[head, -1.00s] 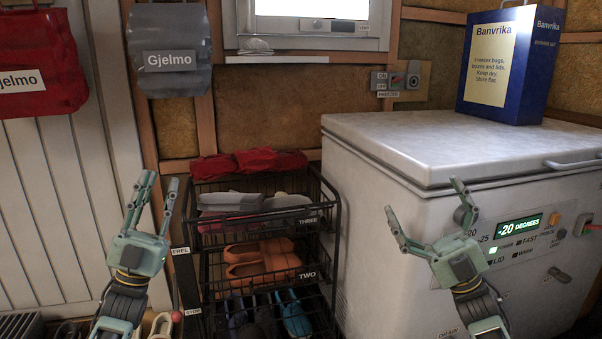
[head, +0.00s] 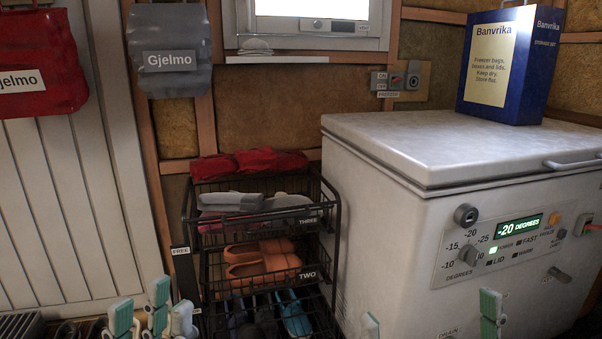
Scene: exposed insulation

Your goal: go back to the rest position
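My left gripper (head: 152,314) is low in the head view at the left, in front of the foot of the white panelled door. Its pale green-tipped fingers stand up and apart, with nothing seen between them. My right gripper (head: 430,318) is at the bottom edge, in front of the freezer. Its fingertips show far apart, one near the freezer's left corner and one below the control panel. Nothing is seen held. The palms and both arms are mostly below the picture.
A white chest freezer (head: 400,240) stands at right, with a blue Banvrika box (head: 545,70) on its lid. A black wire rack (head: 335,225) with shoes and folded cloth stands in the middle. Red (head: 45,65) and grey (head: 165,25) bags hang at left.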

